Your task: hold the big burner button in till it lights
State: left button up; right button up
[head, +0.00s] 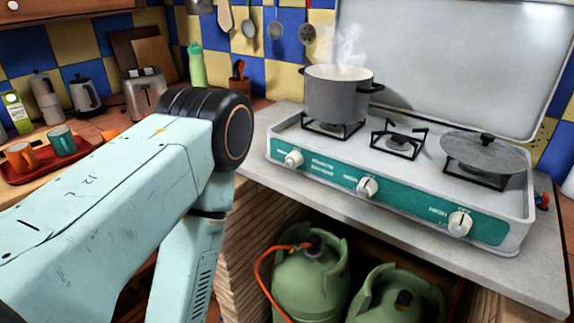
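A white camping stove (400,133) with a teal front panel stands on the counter in the head view. Its panel carries a left knob (293,159), a middle knob (366,188) and a right knob (459,223), all white. I cannot tell which is the big burner button. A grey pot (338,98) steams on the left burner. The middle burner (398,140) is bare, and a grey lid (485,153) rests over the right burner. No flame shows. My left arm fills the left foreground, its gripper outside the picture. My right gripper is not in view.
Green gas bottles (311,283) with an orange hose stand under the counter (520,262). A green bottle (197,66), toaster (145,93), kettle (85,96) and red tray (22,176) with mugs are on the left counter. The stove's raised lid (450,55) backs the burners.

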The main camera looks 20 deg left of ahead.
pick_arm(q)
grip_shut()
jog(key=shift+r, duration=0.1)
dwell(1.2)
